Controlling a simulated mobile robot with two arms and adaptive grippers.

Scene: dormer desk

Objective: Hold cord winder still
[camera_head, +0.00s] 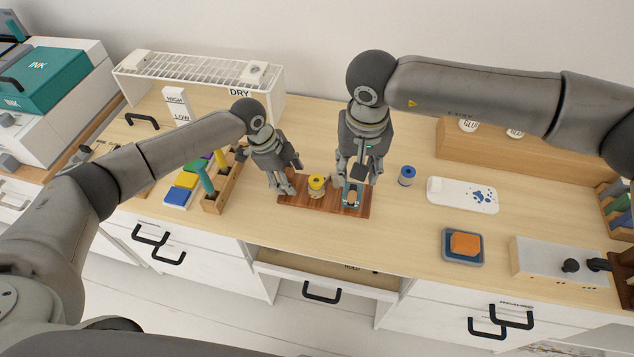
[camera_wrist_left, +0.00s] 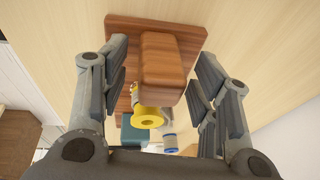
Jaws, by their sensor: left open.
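The cord winder has a dark wooden base (camera_head: 322,204) on the desk, with a yellow spool (camera_head: 317,182) standing on it. In the left wrist view a wooden block (camera_wrist_left: 160,65) rises from the base (camera_wrist_left: 118,32), and the yellow spool (camera_wrist_left: 148,118) shows beyond it. My left gripper (camera_head: 284,184) is open at the base's left end, its fingers on either side of the block; contact is not visible. My right gripper (camera_head: 355,180) is over the base's right end, at a teal part (camera_head: 352,194). Its fingertips are partly hidden, so its grip is unclear.
A blue spool (camera_head: 407,175) and a white tray (camera_head: 462,195) stand to the right. A wooden tool holder (camera_head: 222,193) stands left of my left gripper. A white rack (camera_head: 200,76) is behind. An orange block (camera_head: 465,243) sits on a blue-grey pad near the front edge.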

